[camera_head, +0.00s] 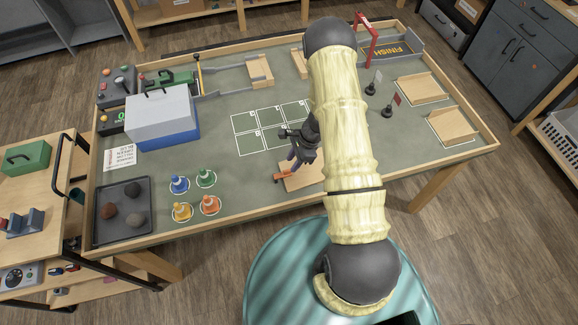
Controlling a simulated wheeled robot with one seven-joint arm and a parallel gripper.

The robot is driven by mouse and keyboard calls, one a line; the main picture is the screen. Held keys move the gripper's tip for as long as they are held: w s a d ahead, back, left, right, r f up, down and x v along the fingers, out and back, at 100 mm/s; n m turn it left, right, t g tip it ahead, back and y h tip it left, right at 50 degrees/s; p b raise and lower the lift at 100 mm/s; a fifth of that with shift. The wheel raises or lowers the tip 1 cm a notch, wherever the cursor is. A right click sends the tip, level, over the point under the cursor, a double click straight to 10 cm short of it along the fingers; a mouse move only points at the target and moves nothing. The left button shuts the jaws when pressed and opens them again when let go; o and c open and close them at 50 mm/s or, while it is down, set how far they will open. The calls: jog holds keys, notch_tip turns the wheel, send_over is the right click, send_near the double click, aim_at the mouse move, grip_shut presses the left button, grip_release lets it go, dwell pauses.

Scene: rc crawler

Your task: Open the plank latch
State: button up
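A light wooden plank (305,178) lies on the green table top near its front edge, partly hidden behind my arm. A small orange-red part (281,178) sits at the plank's left end; it may be the latch, but it is too small to tell its position. My gripper (293,157) hangs just above and behind that end of the plank. It is small and dark in this view, and I cannot tell whether its fingers are open, shut or touching anything.
Cones (209,204) stand on white circles at the front left, beside a dark tray (104,234) of rocks. A blue-and-white box (163,115) stands farther back. Ramps and small flags are at the right. A marked grid (262,145) left of my gripper is clear.

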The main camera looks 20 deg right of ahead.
aim_at(288, 170)
jog(key=shift+p+x, duration=0.3)
jog(key=shift+x, duration=1.9)
jog(key=shift+c, duration=0.2)
grip_shut()
